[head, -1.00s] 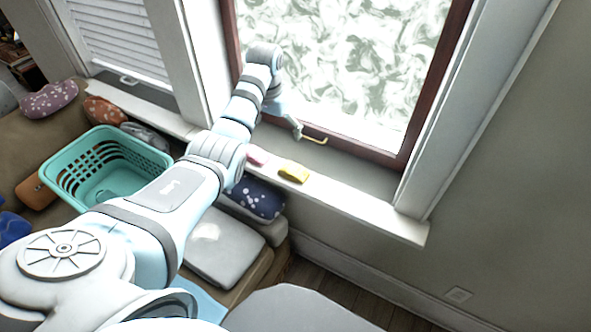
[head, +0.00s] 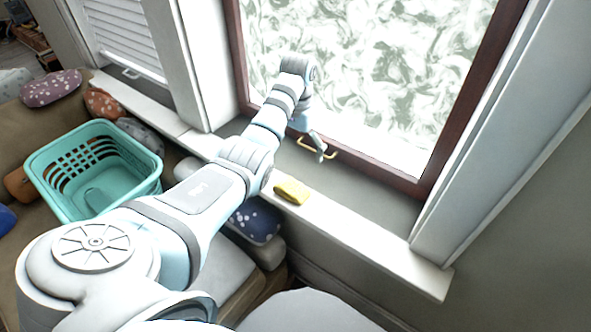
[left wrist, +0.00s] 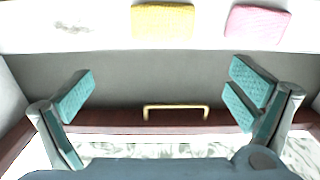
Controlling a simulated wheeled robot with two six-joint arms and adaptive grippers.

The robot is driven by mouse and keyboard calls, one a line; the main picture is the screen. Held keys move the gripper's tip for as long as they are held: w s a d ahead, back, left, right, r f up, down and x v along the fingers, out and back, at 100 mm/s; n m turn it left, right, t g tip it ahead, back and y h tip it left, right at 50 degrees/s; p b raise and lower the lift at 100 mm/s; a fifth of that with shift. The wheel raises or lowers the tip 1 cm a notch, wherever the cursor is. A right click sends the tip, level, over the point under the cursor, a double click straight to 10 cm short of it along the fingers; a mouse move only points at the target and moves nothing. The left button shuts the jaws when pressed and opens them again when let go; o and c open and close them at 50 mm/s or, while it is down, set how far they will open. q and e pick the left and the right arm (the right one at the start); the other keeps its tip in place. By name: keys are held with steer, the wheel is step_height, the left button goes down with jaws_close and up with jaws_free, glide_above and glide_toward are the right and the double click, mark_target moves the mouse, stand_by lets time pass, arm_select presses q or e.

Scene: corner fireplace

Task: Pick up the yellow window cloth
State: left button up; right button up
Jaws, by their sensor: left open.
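The yellow window cloth (head: 291,192) lies folded on the white window sill, just right of my left arm in the head view. It also shows at the top of the left wrist view (left wrist: 163,20). My left gripper (head: 316,146) is beyond the cloth, near the window handle, and not touching the cloth. In the left wrist view my left gripper (left wrist: 165,90) has its teal-padded fingers wide apart, with nothing between the pads. My right gripper is not in view.
A pink cloth (left wrist: 257,23) lies beside the yellow one on the sill (head: 350,238). A brass window handle (head: 318,151) sticks out from the dark red frame close to my left gripper. A teal basket (head: 55,160) and several cushions stand on the sofa at the left.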

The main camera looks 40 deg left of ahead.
mark_target(296, 181)
arm_select(q)
steer(key=f+b, duration=0.4)
steer(key=f, duration=0.9)
steer(key=shift+a+f+b, duration=0.15)
steer(key=shift+a+b, duration=0.05)
steer(key=shift+b, duration=0.2)
steer(key=shift+s, duration=0.1)
steer(key=c, duration=0.9)
steer(key=shift+o, duration=0.2)
steer(key=shift+r, duration=0.25)
